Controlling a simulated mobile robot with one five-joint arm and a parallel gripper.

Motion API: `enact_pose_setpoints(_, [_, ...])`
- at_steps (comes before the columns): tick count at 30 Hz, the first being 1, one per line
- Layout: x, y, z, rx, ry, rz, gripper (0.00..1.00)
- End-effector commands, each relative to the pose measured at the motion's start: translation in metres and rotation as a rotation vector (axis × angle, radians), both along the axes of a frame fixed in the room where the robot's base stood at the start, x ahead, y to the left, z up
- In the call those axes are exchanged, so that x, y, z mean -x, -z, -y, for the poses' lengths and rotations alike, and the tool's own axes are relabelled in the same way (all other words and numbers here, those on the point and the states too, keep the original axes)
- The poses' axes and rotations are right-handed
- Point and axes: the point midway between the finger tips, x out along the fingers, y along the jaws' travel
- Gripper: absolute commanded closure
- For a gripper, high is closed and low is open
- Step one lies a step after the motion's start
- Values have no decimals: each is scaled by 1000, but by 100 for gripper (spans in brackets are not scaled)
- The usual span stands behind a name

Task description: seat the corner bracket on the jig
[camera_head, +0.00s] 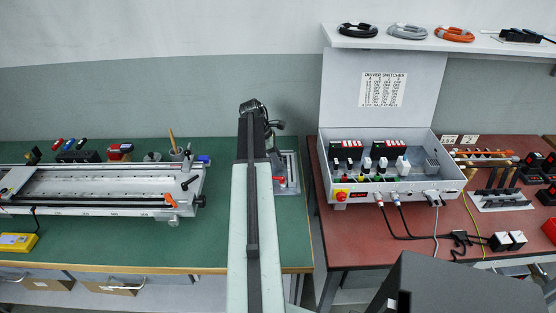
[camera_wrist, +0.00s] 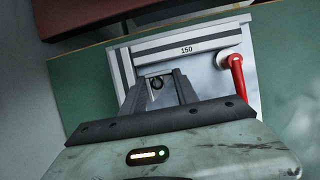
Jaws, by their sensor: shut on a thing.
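The jig is a pale metal plate (camera_wrist: 205,72) with a raised rail marked 150 along its far side, seen in the wrist view; in the head view a part of the jig (camera_head: 290,162) shows right of my arm. A red-handled clamp (camera_wrist: 235,75) stands at its right. My gripper (camera_wrist: 159,82) is over the jig near the rail, its two dark fingers shut on a small grey piece with a dark round hole, apparently the corner bracket (camera_wrist: 157,76). The fingers hide most of the bracket, so I cannot tell whether it touches the jig. My arm hides the gripper in the head view.
The jig lies on the green bench (camera_head: 130,240) near its right edge. A long gantry rail (camera_head: 100,186) fills the bench's left. Right, across a gap, a red bench (camera_head: 350,250) carries an open control box (camera_head: 385,175) with cables.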

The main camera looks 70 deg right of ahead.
Motion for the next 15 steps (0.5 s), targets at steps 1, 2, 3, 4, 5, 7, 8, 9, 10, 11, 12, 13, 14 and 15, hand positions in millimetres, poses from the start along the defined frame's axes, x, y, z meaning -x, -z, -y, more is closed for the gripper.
enact_pose_setpoints(1, [0, 0, 0, 0, 0, 0, 100])
enact_pose_setpoints(2, [0, 0, 0, 0, 0, 0, 100])
enact_pose_setpoints(3, [0, 0, 0, 0, 0, 0, 100])
enact_pose_setpoints(4, [0, 0, 0, 0, 0, 0, 56])
enact_pose_setpoints(5, [0, 0, 0, 0, 0, 0, 48])
enact_pose_setpoints(7, [0, 0, 0, 0, 0, 0, 39])
enact_pose_setpoints(8, [0, 0, 0, 1, 0, 0, 39])
enact_pose_setpoints(9, [0, 0, 1, 2, -1, 1, 39])
enact_pose_setpoints(10, [0, 0, 1, 2, -1, 1, 39])
enact_pose_setpoints(11, [0, 0, 1, 2, -1, 1, 39])
enact_pose_setpoints(12, [0, 0, 1, 3, -1, 1, 39])
enact_pose_setpoints(13, [0, 0, 1, 3, -1, 1, 39])
enact_pose_setpoints(14, [0, 0, 1, 3, -2, 1, 39])
enact_pose_setpoints(15, [0, 0, 1, 3, -2, 1, 39])
